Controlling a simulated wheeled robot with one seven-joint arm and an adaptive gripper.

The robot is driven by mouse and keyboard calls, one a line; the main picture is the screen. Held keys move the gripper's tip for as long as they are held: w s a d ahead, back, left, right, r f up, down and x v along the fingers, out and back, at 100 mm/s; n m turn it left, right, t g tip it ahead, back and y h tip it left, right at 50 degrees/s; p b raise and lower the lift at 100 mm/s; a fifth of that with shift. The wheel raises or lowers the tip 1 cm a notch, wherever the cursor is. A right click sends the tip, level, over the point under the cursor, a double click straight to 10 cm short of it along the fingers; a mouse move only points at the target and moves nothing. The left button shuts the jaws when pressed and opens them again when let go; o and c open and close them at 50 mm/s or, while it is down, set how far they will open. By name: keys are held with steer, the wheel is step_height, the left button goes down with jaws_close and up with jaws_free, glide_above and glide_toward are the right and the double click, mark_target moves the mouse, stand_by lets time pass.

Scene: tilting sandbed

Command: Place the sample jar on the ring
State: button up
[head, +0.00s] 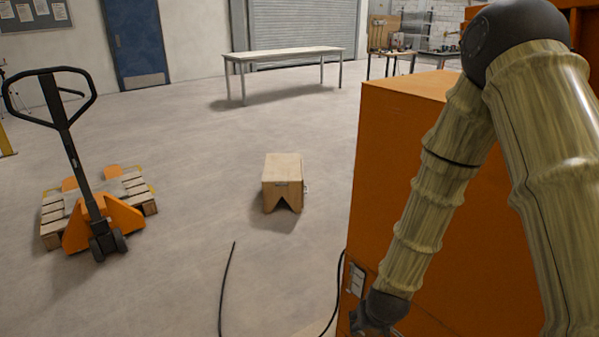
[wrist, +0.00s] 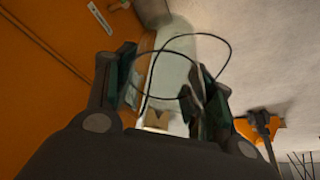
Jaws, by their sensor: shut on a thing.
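My gripper (wrist: 160,68) shows in the wrist view with its two dark fingers on either side of a pale, see-through thing, which looks like the sample jar (wrist: 173,72). The fingers are shut on it; its outline is faint against the floor behind. I cannot make out the ring in either view.
The tall orange cabinet (head: 400,185) stands close beside my arm. A black cable (head: 228,285) lies on the floor. A wooden step stool (head: 282,182), a pallet jack (head: 100,215) on a pallet and a long table (head: 285,53) stand farther off. The floor between them is clear.

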steer(key=shift+w+p+v, duration=0.15)
steer(key=shift+p+v, duration=0.7)
steer(key=shift+p, duration=0.15)
steer(key=shift+w+p+v, duration=0.1)
steer(key=shift+p+v, duration=0.7)
steer(key=shift+p, duration=0.15)
